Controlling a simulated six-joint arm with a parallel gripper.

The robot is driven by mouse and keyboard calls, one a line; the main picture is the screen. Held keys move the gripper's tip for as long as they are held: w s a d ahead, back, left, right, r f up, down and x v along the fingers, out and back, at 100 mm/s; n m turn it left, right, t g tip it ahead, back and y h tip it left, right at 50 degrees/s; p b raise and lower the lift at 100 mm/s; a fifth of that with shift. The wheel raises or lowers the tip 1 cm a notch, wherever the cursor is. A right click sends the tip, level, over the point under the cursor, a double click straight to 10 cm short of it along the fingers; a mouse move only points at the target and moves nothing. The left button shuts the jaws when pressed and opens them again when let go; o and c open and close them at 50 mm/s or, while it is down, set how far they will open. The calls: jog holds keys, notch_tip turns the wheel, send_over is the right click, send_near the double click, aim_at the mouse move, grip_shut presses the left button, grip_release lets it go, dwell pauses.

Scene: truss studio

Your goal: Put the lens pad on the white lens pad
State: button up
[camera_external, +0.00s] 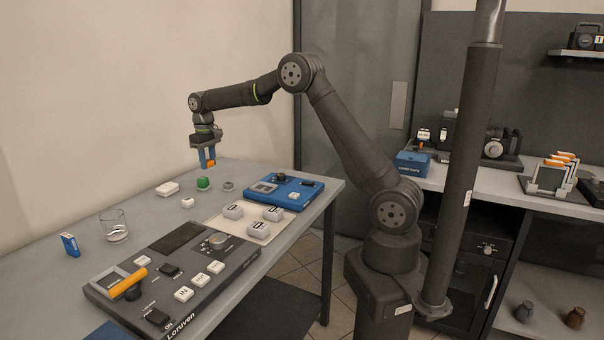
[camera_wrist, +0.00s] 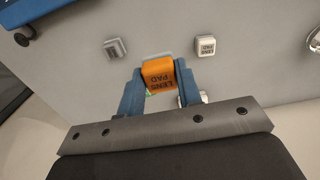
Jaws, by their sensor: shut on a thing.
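My gripper (camera_external: 207,161) has blue fingers and is above the far end of the grey table (camera_external: 70,275). The orange lens pad (camera_external: 211,151) shows only as a small patch between the fingers in the external view. The white lens pad (camera_wrist: 205,45) lies on the table, apart from the held one, up and to the right in the wrist view. It looks to be the small white block (camera_external: 187,202) in the external view.
A green block (camera_external: 203,183), a larger white block (camera_external: 167,188) and a small grey piece (camera_external: 228,186) lie near my gripper. A glass (camera_external: 114,226), a blue box (camera_external: 70,244), a dark control panel (camera_external: 170,270) and a blue device (camera_external: 277,191) stand farther off.

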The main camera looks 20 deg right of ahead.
send_over(188, 199)
notch_tip(188, 199, down, 6)
jog(key=shift+w+r, duration=0.1)
jog(key=shift+r, duration=0.15)
jog(key=shift+a+f, duration=0.1)
jog(key=shift+f, duration=1.95)
jog(key=shift+f, duration=0.15)
jog(key=o, duration=0.9)
jog(key=shift+o, duration=0.2)
notch_tip(188, 199, up, 12)
jog(key=shift+r, duration=0.2)
